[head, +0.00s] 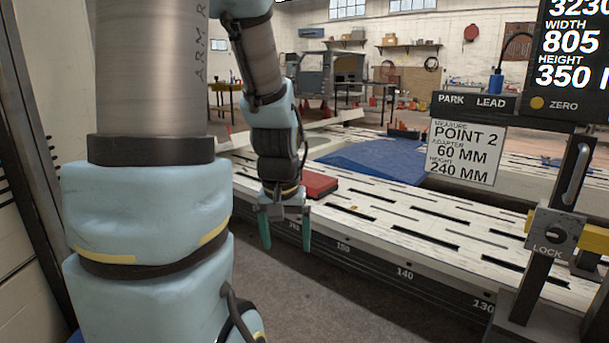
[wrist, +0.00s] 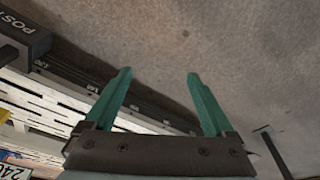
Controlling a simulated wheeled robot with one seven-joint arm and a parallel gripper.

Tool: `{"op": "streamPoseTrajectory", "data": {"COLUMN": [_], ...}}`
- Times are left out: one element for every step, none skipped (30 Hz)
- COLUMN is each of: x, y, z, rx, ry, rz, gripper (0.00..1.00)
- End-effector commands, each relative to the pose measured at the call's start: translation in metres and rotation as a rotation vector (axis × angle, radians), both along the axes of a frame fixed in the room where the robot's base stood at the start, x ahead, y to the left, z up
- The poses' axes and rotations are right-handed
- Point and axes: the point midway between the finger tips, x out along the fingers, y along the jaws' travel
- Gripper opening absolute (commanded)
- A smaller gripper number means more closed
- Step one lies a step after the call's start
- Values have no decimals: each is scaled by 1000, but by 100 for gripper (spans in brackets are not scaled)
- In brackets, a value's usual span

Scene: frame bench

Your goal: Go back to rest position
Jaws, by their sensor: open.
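My gripper (head: 286,228) hangs from my arm in the head view, pointing down beside the near edge of the slotted bench (head: 388,209). Its two green fingers are apart with nothing between them. In the wrist view my gripper (wrist: 160,80) also shows open and empty, with bare floor (wrist: 235,45) beyond the fingertips. The bench edge (wrist: 75,85) runs along the left of that view.
A red block (head: 319,185) lies on the bench close behind my gripper. A blue sheet (head: 375,160) lies further back. At right stand a post with a LOCK knob (head: 555,236), a PARK/LEAD bar (head: 475,104) and a white POINT 2 card (head: 463,151). Floor in front is clear.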

Motion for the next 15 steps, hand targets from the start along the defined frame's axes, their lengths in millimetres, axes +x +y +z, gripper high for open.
{"op": "streamPoseTrajectory", "data": {"x": [-11,-18,-27,-34,-41,-38,-38,-37,-37,-37,-37,-37,-37,-37,-37], "y": [11,17,24,29,34,31,30,30,30,30,30,30,30,30,30], "z": [-1,-2,-3,-4,-4,11,17,21,28,33,38,45,51,57,65], "rx": [3,5,9,11,13,13,12,12,12,12,12,12,12,12,12], "ry": [13,23,34,43,51,48,48,48,48,48,48,48,48,48,48], "rz": [15,20,26,31,36,29,27,27,27,27,27,27,27,27,28], "gripper": [89,89,89,89,89,89,89,89,89,89,89,89,89,89,89]}}
